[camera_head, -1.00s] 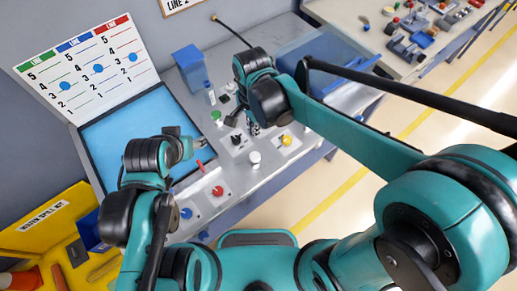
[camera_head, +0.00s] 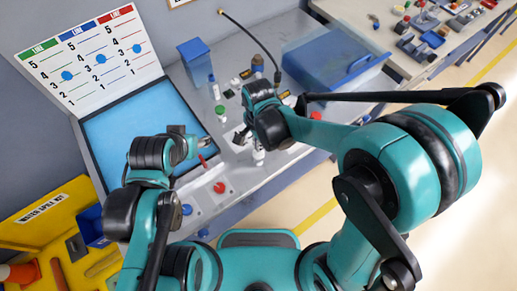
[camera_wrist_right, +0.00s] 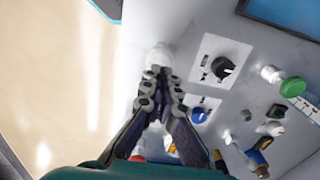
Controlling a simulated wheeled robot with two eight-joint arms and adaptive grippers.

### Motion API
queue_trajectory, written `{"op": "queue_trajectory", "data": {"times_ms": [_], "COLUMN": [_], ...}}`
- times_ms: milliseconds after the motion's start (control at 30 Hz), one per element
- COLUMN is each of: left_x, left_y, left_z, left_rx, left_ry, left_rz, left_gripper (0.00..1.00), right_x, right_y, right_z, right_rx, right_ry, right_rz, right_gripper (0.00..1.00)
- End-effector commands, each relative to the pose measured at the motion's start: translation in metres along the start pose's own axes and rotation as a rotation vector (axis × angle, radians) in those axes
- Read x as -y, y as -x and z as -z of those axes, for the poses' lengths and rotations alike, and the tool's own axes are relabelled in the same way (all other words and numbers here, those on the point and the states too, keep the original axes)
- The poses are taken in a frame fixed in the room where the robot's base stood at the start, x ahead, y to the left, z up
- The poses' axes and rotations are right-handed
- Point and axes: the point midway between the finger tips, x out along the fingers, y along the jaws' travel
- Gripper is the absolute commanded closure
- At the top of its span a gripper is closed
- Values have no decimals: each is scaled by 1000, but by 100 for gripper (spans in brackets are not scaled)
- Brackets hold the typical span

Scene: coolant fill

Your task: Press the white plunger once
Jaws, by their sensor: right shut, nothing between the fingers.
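The white plunger (camera_head: 259,157) stands on the grey bench panel, partly covered by my right gripper in the head view. In the right wrist view the white plunger (camera_wrist_right: 160,54) shows just beyond the fingertips. My right gripper (camera_wrist_right: 162,74) is shut and empty, with its tips at the plunger's end. I cannot tell whether they touch it or how far it is pressed. My left gripper (camera_head: 205,142) hovers over the right edge of the blue screen, away from the plunger; its finger state is unclear.
A red button (camera_head: 219,187) and a blue knob (camera_head: 186,210) sit on the near panel. A black knob (camera_wrist_right: 225,67) and a green-capped bottle (camera_wrist_right: 293,87) are near the right gripper. A blue bin (camera_head: 325,62) stands behind. The bench's front edge is close.

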Motion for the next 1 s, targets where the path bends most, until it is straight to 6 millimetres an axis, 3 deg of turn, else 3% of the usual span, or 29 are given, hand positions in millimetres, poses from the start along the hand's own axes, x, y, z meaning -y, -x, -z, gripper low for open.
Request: {"op": "queue_trajectory", "data": {"times_ms": [200,633,900,1000], "left_x": [0,0,0,0], "left_y": [-5,-6,-27,-26], "left_z": [-4,-4,-19,-19], "left_rx": [0,0,0,0], "left_ry": [0,0,0,0], "left_rz": [0,0,0,0], "left_gripper": [47,47,47,47], "right_x": [0,0,0,0], "right_y": [-20,-24,-52,-52], "right_z": [0,0,0,0], "right_rx": [0,0,0,0], "right_ry": [0,0,0,0], "right_rz": [0,0,0,0], "right_gripper": [100,100,100,100]}}
